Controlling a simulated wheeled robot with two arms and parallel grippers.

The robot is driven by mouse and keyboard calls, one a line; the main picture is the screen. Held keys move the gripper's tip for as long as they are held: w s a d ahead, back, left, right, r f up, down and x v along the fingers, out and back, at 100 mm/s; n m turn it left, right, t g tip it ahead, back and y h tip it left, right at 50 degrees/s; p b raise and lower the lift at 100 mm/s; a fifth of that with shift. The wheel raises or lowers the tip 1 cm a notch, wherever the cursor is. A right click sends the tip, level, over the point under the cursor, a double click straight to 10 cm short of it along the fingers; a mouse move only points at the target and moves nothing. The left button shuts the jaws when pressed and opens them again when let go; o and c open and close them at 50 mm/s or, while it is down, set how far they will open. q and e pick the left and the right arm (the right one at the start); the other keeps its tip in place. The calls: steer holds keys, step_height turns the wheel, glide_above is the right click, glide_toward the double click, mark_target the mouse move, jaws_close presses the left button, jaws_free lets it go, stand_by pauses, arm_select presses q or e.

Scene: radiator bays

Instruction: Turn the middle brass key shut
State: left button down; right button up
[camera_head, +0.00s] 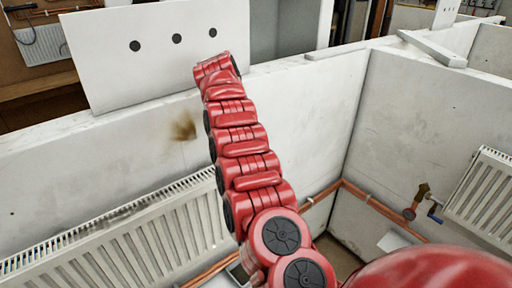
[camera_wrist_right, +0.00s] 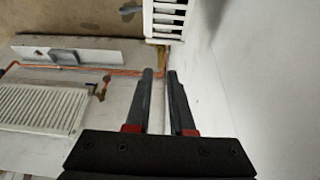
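I cannot clearly make out the middle brass key in either view. A small brass-coloured valve (camera_head: 423,191) with a blue lever (camera_head: 435,213) stands on the pipework by the right radiator in the head view. A brownish fitting on the pipe shows in the right wrist view (camera_wrist_right: 104,83), small and blurred. My right gripper (camera_wrist_right: 160,72) shows in the right wrist view with its two dark fingers apart and nothing between them. Pipework and wall lie beyond the fingertips, apart from them. No gripper shows in the head view, and my left gripper is out of sight.
A left radiator (camera_head: 130,245) and right radiator (camera_head: 484,195) hang on pale partition walls (camera_head: 300,110), with copper pipe (camera_head: 375,203) low along them. A white panel (camera_head: 155,70) with three dark dots stands at the back. Another radiator (camera_wrist_right: 45,106) shows in the wrist view.

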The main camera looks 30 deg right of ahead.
steer(key=p+v, duration=0.7)
steer(key=v, duration=0.5)
steer(key=shift+d, duration=0.1)
